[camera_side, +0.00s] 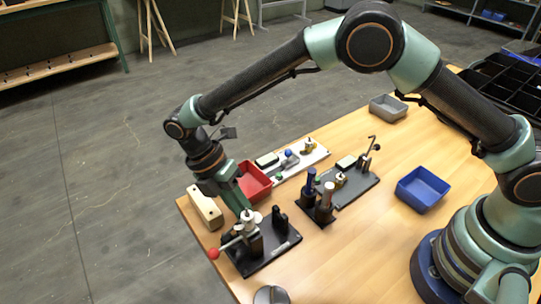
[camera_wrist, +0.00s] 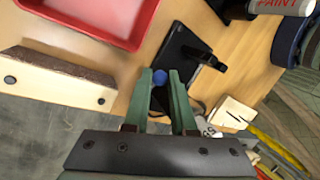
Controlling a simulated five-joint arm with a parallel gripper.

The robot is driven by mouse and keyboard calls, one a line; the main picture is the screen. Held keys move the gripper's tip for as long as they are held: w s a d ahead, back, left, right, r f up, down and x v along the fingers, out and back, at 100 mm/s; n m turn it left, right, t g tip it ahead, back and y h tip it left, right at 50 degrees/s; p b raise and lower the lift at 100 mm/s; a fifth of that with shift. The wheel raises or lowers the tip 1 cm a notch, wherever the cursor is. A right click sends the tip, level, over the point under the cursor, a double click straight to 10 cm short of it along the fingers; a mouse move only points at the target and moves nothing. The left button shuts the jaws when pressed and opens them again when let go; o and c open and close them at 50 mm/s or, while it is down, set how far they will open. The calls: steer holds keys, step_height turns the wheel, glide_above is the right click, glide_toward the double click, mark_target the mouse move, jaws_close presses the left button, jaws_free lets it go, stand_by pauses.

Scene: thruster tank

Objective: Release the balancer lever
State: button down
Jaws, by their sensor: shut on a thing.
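A dark base plate (camera_side: 284,249) at the table's near left edge bears a fixture with a silver top (camera_side: 251,218) and a black upright (camera_side: 280,218). A lever with a red knob (camera_side: 213,253) sticks out from the fixture to the left, over the table edge. I cannot tell for sure that this is the balancer lever. My gripper (camera_side: 246,210) reaches down to the silver top. In the wrist view its green fingers (camera_wrist: 162,80) are shut on a dark part of the fixture, mostly hidden. A blue spot (camera_wrist: 160,77) shows at the fingertips.
A red tray (camera_side: 254,181) and a pale block (camera_side: 205,207) lie close behind my gripper. A second plate (camera_side: 350,187) with dark and silver cylinders stands to the right. A blue bin (camera_side: 423,189) is farther right. The table's front middle is mostly clear.

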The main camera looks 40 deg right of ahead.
steer(key=c, duration=0.7)
jaws_free()
steer(key=shift+s+a, duration=0.1)
steer(key=shift+c, duration=0.2)
steer(key=shift+r, duration=0.1)
steer(key=v, duration=1.2)
